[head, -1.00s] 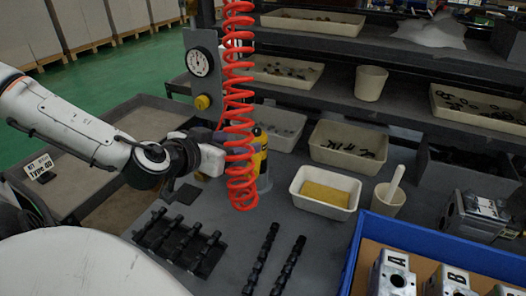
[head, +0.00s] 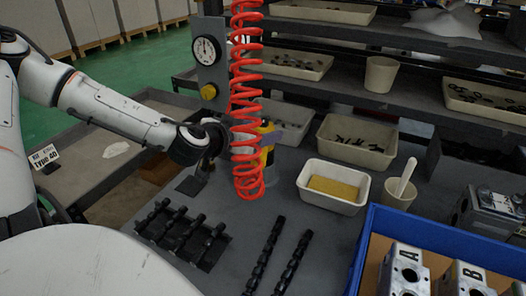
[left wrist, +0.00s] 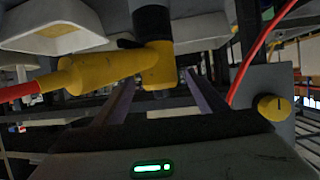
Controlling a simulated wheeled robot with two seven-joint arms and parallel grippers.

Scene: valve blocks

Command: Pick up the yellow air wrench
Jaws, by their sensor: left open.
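The yellow air wrench (head: 267,158) stands at the back of the grey bench, partly hidden behind a red coiled hose (head: 246,95). In the left wrist view the yellow and black wrench (left wrist: 122,66) fills the upper middle, with a red hose at its left end. My left gripper (head: 268,138) is at the wrench's upper part, partly hidden by the coil. Its two fingers show in the left wrist view (left wrist: 160,92), spread apart with the wrench across or close to the gap. Whether they touch it I cannot tell. My right gripper is not in view.
A gauge post (head: 209,60) with a yellow knob stands behind my left wrist. A white tray with a yellow sponge (head: 333,187) and a beige cup (head: 399,192) are to the right. Black parts (head: 185,232) lie in front. A blue crate (head: 430,233) holds valve blocks.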

